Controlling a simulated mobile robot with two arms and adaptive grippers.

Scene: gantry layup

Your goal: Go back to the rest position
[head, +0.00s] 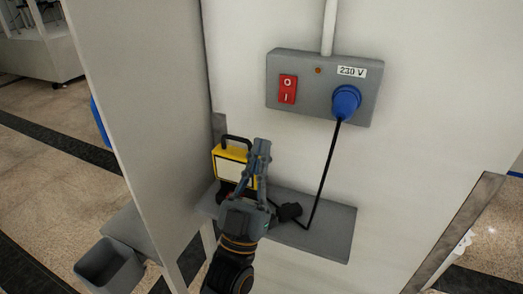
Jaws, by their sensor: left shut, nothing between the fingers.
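My left gripper (260,150) is in the lower middle of the head view, its fingers shut with nothing between them. It is in front of a yellow work lamp (229,167) with a black handle and hides the lamp's right part. I cannot tell whether they touch. My right gripper does not show.
A grey box (323,104) on the white wall has a red switch (288,89), a small orange light and a plugged-in blue plug (346,101). A black cable hangs from the plug to the grey shelf (335,226). A white side panel (150,120) stands left; a grey bin (108,264) is lower left.

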